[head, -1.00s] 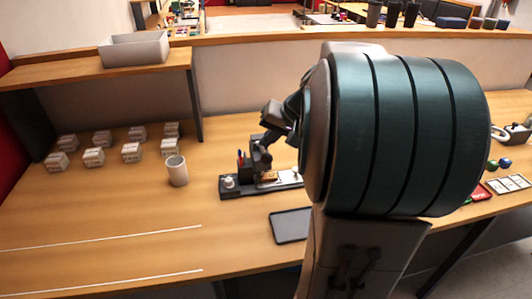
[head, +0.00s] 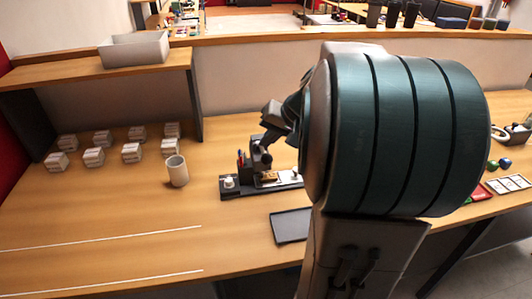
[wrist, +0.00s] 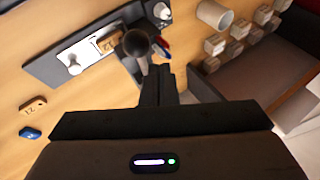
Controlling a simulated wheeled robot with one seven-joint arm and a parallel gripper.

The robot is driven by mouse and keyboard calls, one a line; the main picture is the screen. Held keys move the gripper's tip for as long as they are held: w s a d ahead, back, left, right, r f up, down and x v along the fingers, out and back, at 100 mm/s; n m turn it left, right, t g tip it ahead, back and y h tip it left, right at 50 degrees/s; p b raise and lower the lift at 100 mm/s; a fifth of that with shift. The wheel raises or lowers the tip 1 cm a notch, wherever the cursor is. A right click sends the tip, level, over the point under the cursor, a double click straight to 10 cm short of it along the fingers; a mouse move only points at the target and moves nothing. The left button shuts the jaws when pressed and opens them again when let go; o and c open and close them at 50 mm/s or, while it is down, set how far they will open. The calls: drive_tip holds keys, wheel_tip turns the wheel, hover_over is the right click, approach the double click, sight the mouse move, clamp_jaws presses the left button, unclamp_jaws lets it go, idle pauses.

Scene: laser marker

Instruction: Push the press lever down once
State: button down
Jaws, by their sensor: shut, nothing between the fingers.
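The laser marker (head: 232,190) is a dark base with a small dark press standing on it, on the wooden table. In the wrist view its base (wrist: 50,72) lies at upper left. A dark round part (wrist: 137,43), which looks like the end of the press lever, is just beyond my fingertips. My gripper (wrist: 158,72) is shut and empty, close to that part; I cannot tell whether they touch. A light wooden tag (wrist: 107,43) lies on the marker's bed under the press. In the head view my arm hides part of the marker's right side.
A white cup (head: 177,171) stands left of the marker. Several small white boxes (head: 93,157) stand farther left under a shelf. A dark tray (head: 290,226) lies in front. Red and blue pens (wrist: 161,47) stand beside the press. The front left table is clear.

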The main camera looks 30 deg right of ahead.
sight(269, 155)
idle(0.4)
drive_tip(key=shift+s+f+b, duration=0.1)
drive_tip(key=shift+f+b, duration=0.35)
drive_tip(key=shift+b, duration=0.15)
drive_tip(key=shift+s+a+f+b, duration=0.1)
drive_tip(key=shift+s+f+b, duration=0.05)
drive_tip(key=shift+f+b, duration=0.45)
drive_tip(key=shift+s+f+b, duration=0.15)
drive_tip(key=shift+f+b, duration=0.4)
drive_tip(key=shift+b, duration=0.05)
idle(1.0)
drive_tip(key=shift+r, duration=0.1)
idle(0.5)
drive_tip(key=shift+w+r+p, duration=0.25)
drive_tip(key=shift+r+p, duration=0.3)
drive_tip(key=shift+r, duration=0.2)
drive_tip(key=shift+w+r+p, duration=0.2)
drive_tip(key=shift+r+p, duration=0.3)
drive_tip(key=shift+r, duration=0.25)
drive_tip(key=r+p, duration=0.2)
drive_tip(key=r, duration=0.1)
drive_tip(key=w+r+p, duration=0.1)
drive_tip(key=r, duration=0.1)
drive_tip(key=shift+d, duration=0.25)
